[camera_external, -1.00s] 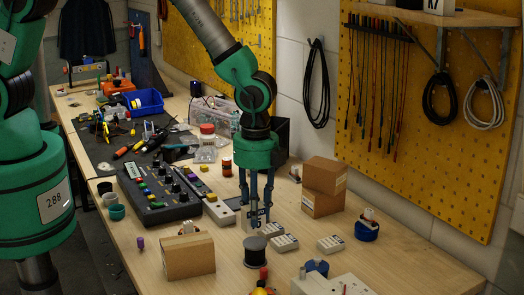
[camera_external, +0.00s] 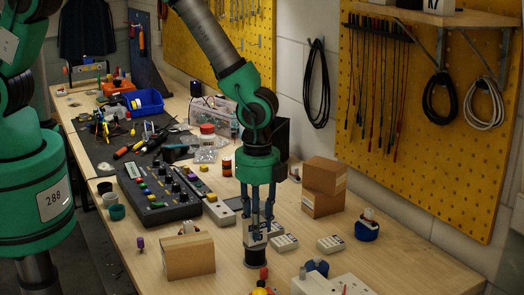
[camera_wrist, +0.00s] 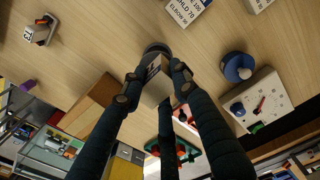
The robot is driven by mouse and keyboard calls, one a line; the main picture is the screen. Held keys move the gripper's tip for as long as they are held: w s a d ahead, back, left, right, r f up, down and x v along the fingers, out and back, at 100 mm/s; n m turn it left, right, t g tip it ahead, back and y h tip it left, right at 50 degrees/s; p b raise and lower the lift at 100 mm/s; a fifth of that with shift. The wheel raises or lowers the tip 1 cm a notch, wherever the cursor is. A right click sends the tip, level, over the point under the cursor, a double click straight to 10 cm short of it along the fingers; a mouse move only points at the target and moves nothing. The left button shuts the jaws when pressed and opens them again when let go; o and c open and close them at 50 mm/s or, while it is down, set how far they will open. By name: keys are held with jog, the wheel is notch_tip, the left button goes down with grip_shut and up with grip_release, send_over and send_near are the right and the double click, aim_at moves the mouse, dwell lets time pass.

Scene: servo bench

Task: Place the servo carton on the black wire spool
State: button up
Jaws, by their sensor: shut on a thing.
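My gripper (camera_external: 256,229) points down and is shut on a small pale servo carton (camera_external: 254,240) with a dark-marked label. The carton sits between the fingertips, directly over the black wire spool (camera_external: 255,260), and hides the spool's top. I cannot tell whether the carton touches it. In the wrist view, the carton (camera_wrist: 155,86) is between the fingers (camera_wrist: 155,82), with the dark rim of the spool (camera_wrist: 155,48) showing just beyond it.
Pale labelled boxes (camera_external: 284,243) (camera_external: 330,244) lie to the right of the spool. A brown box (camera_external: 189,257) stands to the left, and stacked brown boxes (camera_external: 323,188) stand at the back right. A blue round holder (camera_external: 366,230) and a pale control box (camera_external: 335,285) are also near.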

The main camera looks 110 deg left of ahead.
jog(key=shift+f, duration=0.1)
jog(key=o, duration=1.1)
jog(key=shift+o, duration=0.2)
notch_tip(320, 180, up, 12)
jog(key=b, duration=0.1)
dwell(0.6)
